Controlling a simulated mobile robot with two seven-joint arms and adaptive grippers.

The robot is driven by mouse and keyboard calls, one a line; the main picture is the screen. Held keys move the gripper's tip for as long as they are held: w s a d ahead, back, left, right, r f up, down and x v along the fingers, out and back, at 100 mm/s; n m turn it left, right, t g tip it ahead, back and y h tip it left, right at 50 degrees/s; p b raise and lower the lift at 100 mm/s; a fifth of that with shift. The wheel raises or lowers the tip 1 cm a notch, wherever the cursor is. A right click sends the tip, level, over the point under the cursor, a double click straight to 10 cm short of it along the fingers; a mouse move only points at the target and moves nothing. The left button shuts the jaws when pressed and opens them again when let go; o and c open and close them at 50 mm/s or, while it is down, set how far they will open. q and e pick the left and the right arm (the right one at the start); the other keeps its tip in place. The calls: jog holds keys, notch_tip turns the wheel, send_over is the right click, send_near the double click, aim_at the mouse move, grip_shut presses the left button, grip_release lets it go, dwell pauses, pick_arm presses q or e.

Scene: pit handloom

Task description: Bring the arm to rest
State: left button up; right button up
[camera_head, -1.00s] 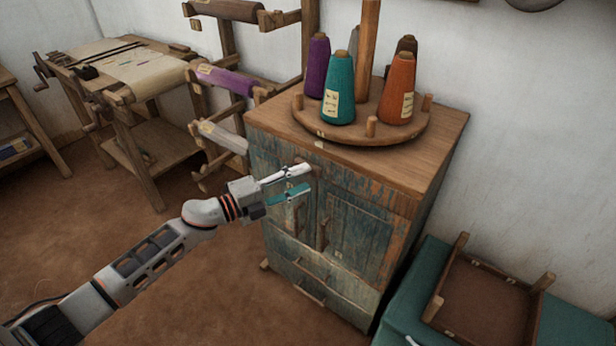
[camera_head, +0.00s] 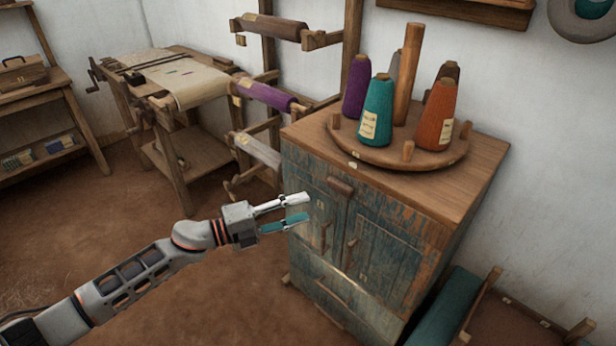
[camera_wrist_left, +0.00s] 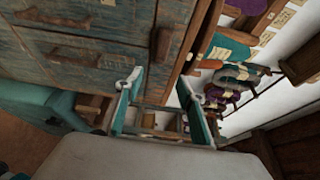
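My left arm comes in from the lower left in the head view. My left gripper (camera_head: 306,208) is open, its white finger and teal finger apart with nothing between them. It shows in front of the left part of the worn blue cabinet (camera_head: 385,255); I cannot tell the exact gap. In the left wrist view the two fingers of the left gripper (camera_wrist_left: 160,82) also stand apart and empty, with the cabinet front (camera_wrist_left: 85,65) at upper left. My right gripper is in neither view.
A round wooden stand (camera_head: 385,155) with several yarn cones tops the cabinet. A rack with fabric rolls (camera_head: 262,95) and a loom table (camera_head: 190,80) stand behind. The brown floor (camera_head: 235,300) beside the arm is clear.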

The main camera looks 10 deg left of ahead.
pick_arm(q)
jog(key=s+a+f+n+y+p, duration=0.1)
jog(key=s+a+f+n+y, duration=0.2)
jog(key=s+f+n, duration=0.4)
jog(key=s+a+f+n+y+p, duration=0.1)
jog(key=s+a+f+n+y, duration=0.2)
jog(key=s+n, duration=0.7)
jog(key=s+a+f+n+y+p, duration=0.2)
jog(key=s+f+n+y, duration=0.4)
jog(key=s+f, duration=0.5)
jog(key=s+a+n, duration=0.1)
jog(key=n, duration=0.1)
jog(key=shift+a+n+t+y, duration=0.3)
jog(key=shift+t, duration=0.1)
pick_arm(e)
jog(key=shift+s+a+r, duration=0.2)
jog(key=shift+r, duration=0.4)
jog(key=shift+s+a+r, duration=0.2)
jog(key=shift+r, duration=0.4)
pick_arm(q)
jog(key=shift+s, duration=0.1)
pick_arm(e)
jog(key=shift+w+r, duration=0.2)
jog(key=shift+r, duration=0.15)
